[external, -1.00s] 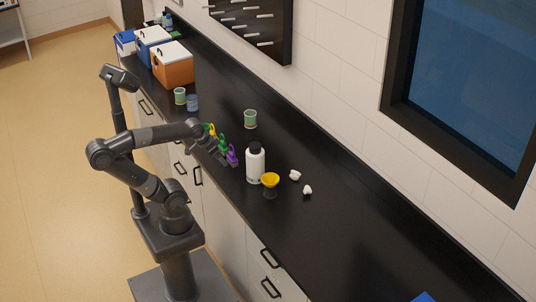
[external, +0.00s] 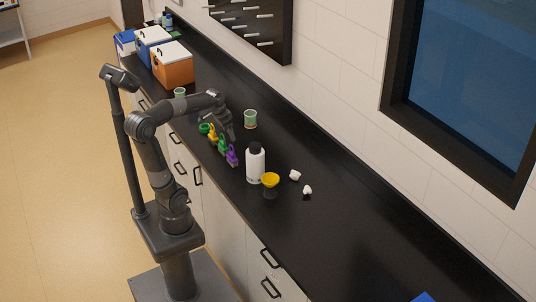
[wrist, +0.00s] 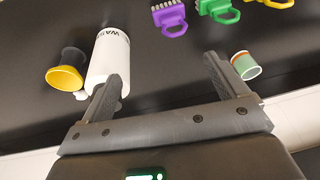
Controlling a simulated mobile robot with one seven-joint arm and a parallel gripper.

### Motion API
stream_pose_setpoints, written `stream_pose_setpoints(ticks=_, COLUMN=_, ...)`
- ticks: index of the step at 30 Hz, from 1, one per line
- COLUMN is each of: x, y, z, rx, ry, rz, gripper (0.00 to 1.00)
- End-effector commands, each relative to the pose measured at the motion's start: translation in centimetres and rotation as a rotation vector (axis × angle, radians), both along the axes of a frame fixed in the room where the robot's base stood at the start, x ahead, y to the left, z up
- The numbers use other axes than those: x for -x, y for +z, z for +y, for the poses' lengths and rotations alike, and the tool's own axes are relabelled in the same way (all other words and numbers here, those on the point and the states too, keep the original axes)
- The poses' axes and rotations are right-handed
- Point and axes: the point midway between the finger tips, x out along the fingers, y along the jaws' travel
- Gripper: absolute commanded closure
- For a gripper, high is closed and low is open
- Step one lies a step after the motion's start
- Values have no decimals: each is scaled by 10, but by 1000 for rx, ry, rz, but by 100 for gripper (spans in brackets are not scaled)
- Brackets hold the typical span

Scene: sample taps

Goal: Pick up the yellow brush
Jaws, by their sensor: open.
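The yellow brush (external: 212,133) lies on the black counter, in a row with a green brush (external: 222,143) and a purple brush (external: 232,155). In the wrist view only part of the yellow brush (wrist: 278,3) shows, at the top right edge, with the green brush (wrist: 216,9) and purple brush (wrist: 169,18) to its left. My gripper (external: 231,136) is over the counter on the wall side of the row. In the wrist view my gripper (wrist: 162,72) is open with nothing between its fingers, apart from all three brushes.
A white bottle (external: 255,164) and a yellow-topped dark cup (external: 270,183) stand right of the brushes. A green can (external: 250,119) stands near my gripper on the wall side. Two small white pieces (external: 295,175) lie further right. Coolers (external: 172,68) are at the far left.

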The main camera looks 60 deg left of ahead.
Motion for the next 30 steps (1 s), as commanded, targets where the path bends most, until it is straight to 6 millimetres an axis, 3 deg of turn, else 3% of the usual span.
stream_pose_setpoints(ticks=3, x=-22, y=-6, z=44, rx=3, ry=11, rz=59, gripper=9)
stream_pose_setpoints(ticks=9, x=-46, y=-24, z=120, rx=17, ry=12, rz=146, gripper=9)
stream_pose_setpoints(ticks=15, x=-53, y=-51, z=197, rx=48, ry=9, rz=221, gripper=9)
stream_pose_setpoints(ticks=18, x=-52, y=-63, z=226, rx=62, ry=6, rz=246, gripper=9)
stream_pose_setpoints(ticks=24, x=-49, y=-77, z=252, rx=78, ry=0, rz=268, gripper=9)
stream_pose_setpoints(ticks=30, x=-49, y=-104, z=253, rx=81, ry=-3, rz=271, gripper=9)
